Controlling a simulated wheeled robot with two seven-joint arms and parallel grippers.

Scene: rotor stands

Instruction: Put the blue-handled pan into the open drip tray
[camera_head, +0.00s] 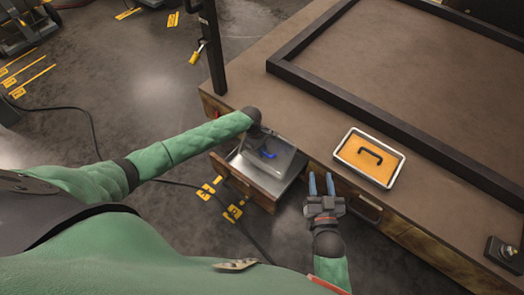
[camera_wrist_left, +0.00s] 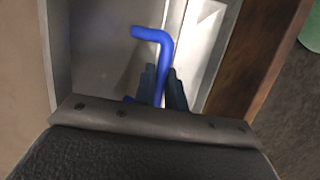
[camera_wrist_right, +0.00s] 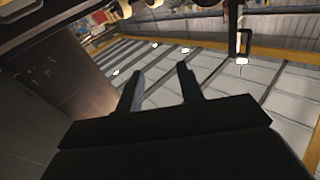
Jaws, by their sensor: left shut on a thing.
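The blue-handled pan, a grey pan (camera_head: 284,153), shows over the open drip tray (camera_head: 257,184), a drawer with a pale inside pulled out below the table edge. Its blue handle (camera_wrist_left: 160,48) runs between the fingers of my left gripper (camera_wrist_left: 164,82), which is shut on it. In the left wrist view the grey pan (camera_wrist_left: 95,45) lies beside the tray's pale floor (camera_wrist_left: 205,45). I cannot tell whether the pan touches the tray floor. My left wrist hides part of the pan in the head view. My right gripper (camera_head: 321,184) is open and empty, right of the tray.
A black raised frame (camera_head: 370,116) borders the tabletop. A black post (camera_head: 213,50) stands at its left corner. A cable (camera_head: 190,183) lies on the floor.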

